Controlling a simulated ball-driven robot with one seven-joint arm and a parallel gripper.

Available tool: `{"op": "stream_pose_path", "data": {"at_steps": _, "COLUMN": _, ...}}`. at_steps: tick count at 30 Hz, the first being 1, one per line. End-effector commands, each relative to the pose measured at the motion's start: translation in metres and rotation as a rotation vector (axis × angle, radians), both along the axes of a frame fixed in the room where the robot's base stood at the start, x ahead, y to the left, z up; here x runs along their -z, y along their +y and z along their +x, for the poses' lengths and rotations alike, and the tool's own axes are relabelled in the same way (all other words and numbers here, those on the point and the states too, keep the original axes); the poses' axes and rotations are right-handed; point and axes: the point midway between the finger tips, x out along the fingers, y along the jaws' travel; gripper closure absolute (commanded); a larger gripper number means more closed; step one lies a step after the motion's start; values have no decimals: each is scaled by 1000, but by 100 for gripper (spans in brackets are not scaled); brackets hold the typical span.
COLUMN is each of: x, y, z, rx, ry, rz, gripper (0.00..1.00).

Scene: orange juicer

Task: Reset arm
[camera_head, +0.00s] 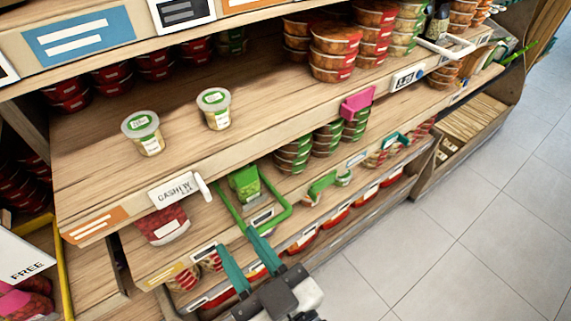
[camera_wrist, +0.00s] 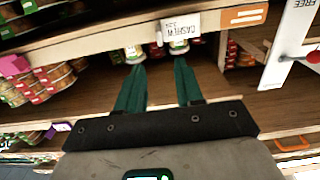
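My gripper (camera_head: 238,241) is in front of the lower shelves in the head view, at the bottom middle. Its two teal fingers stand apart with nothing visible between them. The wrist view also shows the spread fingers (camera_wrist: 160,66), pointing toward the shelf. Two small cups with green-labelled lids, a left cup (camera_head: 143,133) and a right cup (camera_head: 214,109), stand upright on the wooden shelf (camera_head: 100,160) above my gripper. In the wrist view, two cups (camera_wrist: 134,53) (camera_wrist: 179,46) show partly beyond the fingertips. My arm's full pose is not visible.
A "CASHEW" tag (camera_head: 176,188) hangs on the shelf edge. A green-framed holder (camera_head: 283,215) projects close to my fingers. Stacked tubs (camera_head: 333,52) fill the shelf's far end. A white "FREE" sign (camera_head: 25,262) stands at left. Tiled floor (camera_head: 440,250) at right is clear.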

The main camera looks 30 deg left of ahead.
Motion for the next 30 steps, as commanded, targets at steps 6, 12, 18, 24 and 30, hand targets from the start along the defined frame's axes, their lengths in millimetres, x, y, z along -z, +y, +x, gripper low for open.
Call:
{"op": "stream_pose_path", "data": {"at_steps": 6, "x": 3, "y": -2, "z": 3, "rx": 7, "ry": 5, "rz": -10, "gripper": 64}}
{"op": "stream_pose_path", "data": {"at_steps": 12, "x": 52, "y": -47, "z": 38, "rx": 127, "ry": 106, "rz": -169, "gripper": 64}}
{"op": "stream_pose_path", "data": {"at_steps": 18, "x": 136, "y": -151, "z": 72, "rx": 353, "ry": 352, "rz": -429, "gripper": 64}}
{"op": "stream_pose_path", "data": {"at_steps": 24, "x": 207, "y": -269, "z": 59, "rx": 597, "ry": 667, "rz": -640, "gripper": 64}}
{"op": "stream_pose_path", "data": {"at_steps": 30, "x": 254, "y": -372, "z": 2, "rx": 824, "ry": 1018, "rz": -786, "gripper": 64}}
